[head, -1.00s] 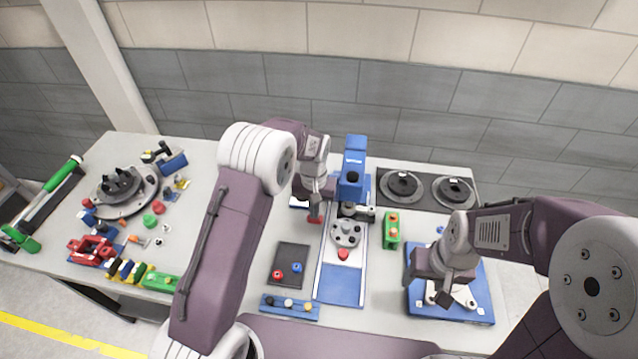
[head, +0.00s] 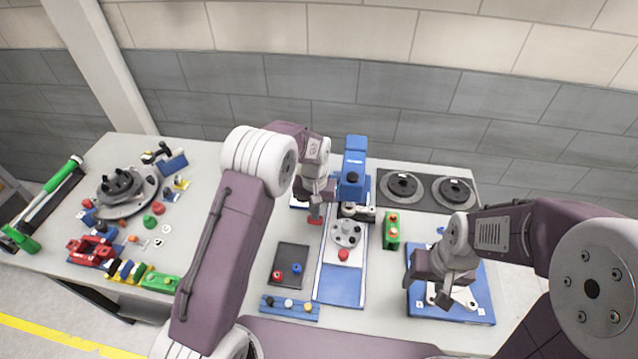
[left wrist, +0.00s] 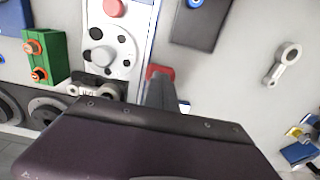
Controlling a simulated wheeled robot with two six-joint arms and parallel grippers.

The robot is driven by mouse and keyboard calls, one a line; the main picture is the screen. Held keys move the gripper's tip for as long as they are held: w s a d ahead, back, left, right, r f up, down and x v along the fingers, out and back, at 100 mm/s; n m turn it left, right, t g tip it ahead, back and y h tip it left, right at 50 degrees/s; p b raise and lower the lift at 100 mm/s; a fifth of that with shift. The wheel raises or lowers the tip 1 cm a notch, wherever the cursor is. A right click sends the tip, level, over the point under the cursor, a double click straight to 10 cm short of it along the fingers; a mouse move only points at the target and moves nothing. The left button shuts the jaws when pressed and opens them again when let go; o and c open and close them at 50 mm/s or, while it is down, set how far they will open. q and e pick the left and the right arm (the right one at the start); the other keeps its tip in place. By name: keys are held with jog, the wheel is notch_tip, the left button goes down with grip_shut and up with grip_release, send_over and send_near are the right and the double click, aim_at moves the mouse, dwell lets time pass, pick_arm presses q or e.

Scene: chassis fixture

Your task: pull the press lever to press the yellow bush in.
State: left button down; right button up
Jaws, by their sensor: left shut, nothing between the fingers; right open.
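The blue press (head: 354,168) stands at the back middle of the table, above a blue-and-white slide with a grey round fixture plate (head: 346,233). The plate also shows in the left wrist view (left wrist: 110,52). My left gripper (head: 316,212) is shut and empty, left of the press, with its fingers down at a red piece (head: 315,220). In the left wrist view the red piece (left wrist: 158,72) is right at the dark finger; I cannot tell whether it is the lever's end or whether they touch. The yellow bush is not clearly seen. My right gripper (head: 443,296) is open over a blue base.
A green block (head: 391,231) stands right of the slide. A dark tray (head: 291,262) with red and blue pieces lies left of it, a blue rack (head: 274,304) in front. Two dark round fixtures (head: 402,187) sit at the back right. Loose parts crowd the table's left.

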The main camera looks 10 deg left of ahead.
pick_arm(q)
jog(key=shift+s+f, duration=0.1)
jog(key=shift+f, duration=0.05)
jog(key=r+p, duration=0.1)
jog(key=r, duration=0.1)
jog(key=r+p, duration=0.4)
jog(key=shift+s+r, duration=0.3)
jog(key=shift+s, duration=0.1)
notch_tip(320, 180, up, 10)
jog(key=w+p, duration=0.1)
jog(key=p, duration=0.7)
jog(key=shift+w+f+p, duration=0.25)
jog(key=shift+p, duration=0.15)
